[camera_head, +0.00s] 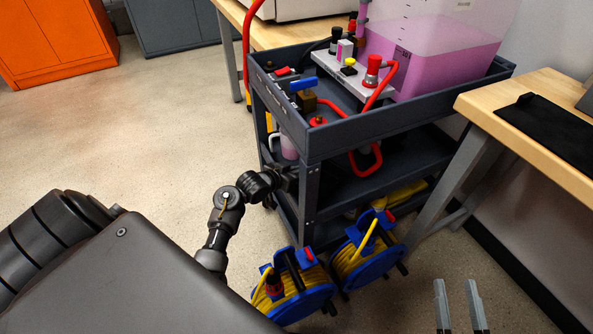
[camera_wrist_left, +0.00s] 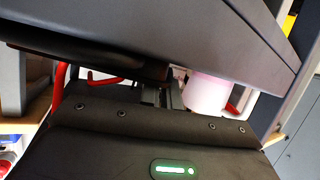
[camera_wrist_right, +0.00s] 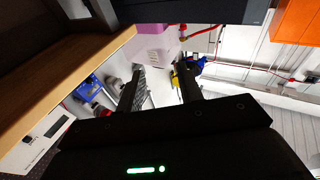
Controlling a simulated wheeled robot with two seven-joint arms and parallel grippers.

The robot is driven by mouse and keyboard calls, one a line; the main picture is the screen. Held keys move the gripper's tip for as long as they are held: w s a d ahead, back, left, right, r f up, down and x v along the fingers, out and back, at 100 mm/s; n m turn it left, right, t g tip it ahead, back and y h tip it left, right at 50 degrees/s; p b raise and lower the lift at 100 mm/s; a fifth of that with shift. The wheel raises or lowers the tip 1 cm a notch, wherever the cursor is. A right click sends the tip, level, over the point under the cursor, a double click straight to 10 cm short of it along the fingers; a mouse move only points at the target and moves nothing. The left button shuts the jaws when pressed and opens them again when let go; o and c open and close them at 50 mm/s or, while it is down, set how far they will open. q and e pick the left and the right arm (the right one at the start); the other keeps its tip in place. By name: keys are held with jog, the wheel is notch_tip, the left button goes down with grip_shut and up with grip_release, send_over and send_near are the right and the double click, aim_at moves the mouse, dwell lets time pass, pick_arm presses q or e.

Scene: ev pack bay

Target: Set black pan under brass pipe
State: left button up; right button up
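A dark, thin-edged shape, perhaps the black pan (camera_wrist_left: 85,62), shows edge-on under the cart's tray in the left wrist view. Its right end is close to my left fingertips; I cannot tell whether they touch. My left gripper (camera_wrist_left: 160,95) reaches in below the cart's top tray, its fingers close together and partly hidden. In the head view the left hand is at the cart's front post. A brass-coloured fitting (camera_head: 306,100), perhaps part of the brass pipe, sits in the top tray beside a blue handle. My right gripper (camera_head: 459,305) is open and empty, also seen in the right wrist view (camera_wrist_right: 160,90).
The grey cart (camera_head: 375,130) carries a tank of pink liquid (camera_head: 425,65) and red hoses. A pink-white container (camera_wrist_left: 207,93) is right of my left fingers. Blue and yellow cable reels (camera_head: 300,290) stand at the cart's foot. A wooden bench (camera_head: 500,98) is at right.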

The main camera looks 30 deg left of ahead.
pick_arm(q)
jog(key=o, duration=0.5)
